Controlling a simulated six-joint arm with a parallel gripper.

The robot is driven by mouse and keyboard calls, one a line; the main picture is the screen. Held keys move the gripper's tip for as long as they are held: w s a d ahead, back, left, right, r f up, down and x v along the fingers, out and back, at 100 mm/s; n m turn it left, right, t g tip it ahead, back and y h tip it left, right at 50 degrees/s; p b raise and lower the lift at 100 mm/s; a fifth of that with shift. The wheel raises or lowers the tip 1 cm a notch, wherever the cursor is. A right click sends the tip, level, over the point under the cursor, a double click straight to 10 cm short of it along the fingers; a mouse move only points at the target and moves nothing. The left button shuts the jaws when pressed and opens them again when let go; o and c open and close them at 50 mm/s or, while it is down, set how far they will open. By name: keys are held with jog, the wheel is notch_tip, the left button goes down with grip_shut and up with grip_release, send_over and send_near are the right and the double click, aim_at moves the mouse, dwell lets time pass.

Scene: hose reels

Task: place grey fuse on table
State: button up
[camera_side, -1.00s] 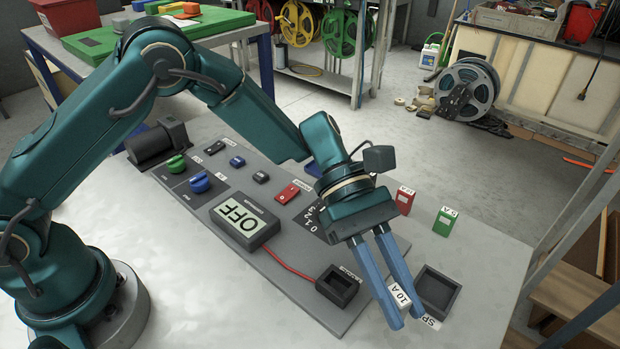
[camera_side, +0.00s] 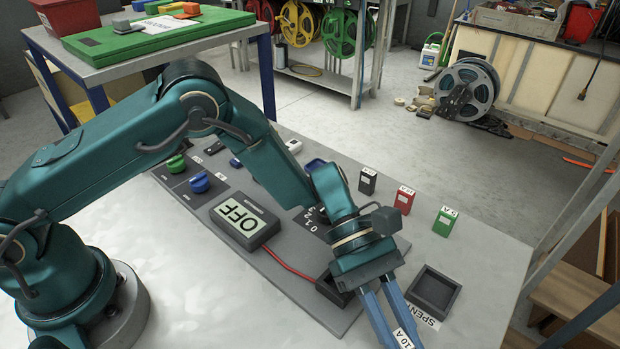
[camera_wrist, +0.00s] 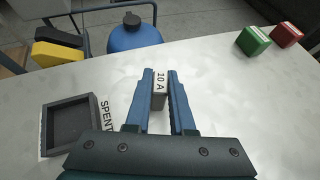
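The grey fuse (camera_wrist: 158,100), with a white "10 A" label, is between the fingers of my gripper (camera_wrist: 160,92) in the wrist view. The fingers are shut on its sides. In the side view my gripper (camera_side: 397,338) points down near the bottom edge, over the bare pale table (camera_side: 480,290). The fuse's label (camera_side: 403,339) shows there, but the lower part of the fuse is out of frame. I cannot tell whether the fuse touches the table.
The dark SPENT tray (camera_side: 433,290) stands close by, with nothing visible inside. Black (camera_side: 368,180), red (camera_side: 404,199) and green (camera_side: 445,221) fuses stand along the far table edge. The panel's fuse socket (camera_side: 332,287) is partly hidden by my gripper. Table near the right is clear.

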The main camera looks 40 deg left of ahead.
jog(key=o, duration=0.4)
jog(key=shift+w+a+r, duration=0.1)
jog(key=shift+a+r, duration=0.05)
jog(key=shift+r, duration=0.15)
jog(key=v, duration=1.1)
jog(key=shift+a, duration=0.15)
jog(key=shift+a+r, duration=0.2)
jog(key=shift+s+a+r+m+t+y, duration=1.3)
jog(key=shift+s+a+m+t+y, duration=0.7)
jog(key=shift+a, duration=1.3)
jog(key=shift+s+a+r+m+t+y, duration=1.4)
jog(key=shift+s+a+m+y, duration=0.5)
jog(key=shift+a+m, duration=1)
jog(key=shift+s+a+r+m+t+y, duration=1.25)
jog(key=shift+s+a+m+t+y, duration=0.75)
jog(key=shift+a, duration=1.65)
jog(key=shift+s+h, duration=0.2)
jog(key=shift+h, duration=0.1)
